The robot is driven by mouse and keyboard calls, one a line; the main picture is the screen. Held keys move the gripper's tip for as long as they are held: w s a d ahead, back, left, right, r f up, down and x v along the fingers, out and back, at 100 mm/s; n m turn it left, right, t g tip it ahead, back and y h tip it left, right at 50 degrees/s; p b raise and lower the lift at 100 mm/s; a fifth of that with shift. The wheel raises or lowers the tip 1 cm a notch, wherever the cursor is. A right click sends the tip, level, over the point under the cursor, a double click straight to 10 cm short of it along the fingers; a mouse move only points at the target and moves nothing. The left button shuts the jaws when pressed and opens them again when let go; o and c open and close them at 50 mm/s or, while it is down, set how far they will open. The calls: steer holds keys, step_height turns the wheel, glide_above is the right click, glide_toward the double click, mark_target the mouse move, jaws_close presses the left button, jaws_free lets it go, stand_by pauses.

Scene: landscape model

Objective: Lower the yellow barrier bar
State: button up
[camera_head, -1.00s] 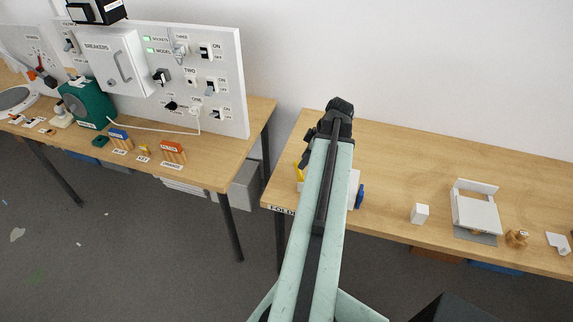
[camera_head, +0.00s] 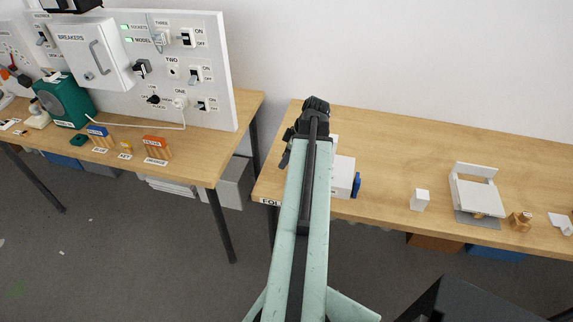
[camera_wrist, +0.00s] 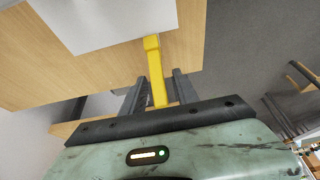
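The yellow barrier bar (camera_wrist: 156,75) shows in the wrist view, running from beside a white block down between the two dark fingers of my gripper (camera_wrist: 158,88). The fingers are apart, one on each side of the bar, with narrow gaps seeming to show; contact is not clear. In the head view my gripper (camera_head: 312,108) is over the left end of the right table, and my arm hides the bar. The white block (camera_head: 343,176), with a blue part (camera_head: 356,185) on its right side, stands partly hidden behind my arm. It also shows in the wrist view (camera_wrist: 105,20).
A white cube (camera_head: 419,199), a white hinged stand (camera_head: 478,194) and a wooden piece (camera_head: 520,221) stand further right on the table (camera_head: 385,160). On the left, another table carries a switch panel (camera_head: 215,75). A gap separates the tables.

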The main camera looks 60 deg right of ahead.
steer(key=shift+r, duration=0.1)
jaws_close()
stand_by(1.3)
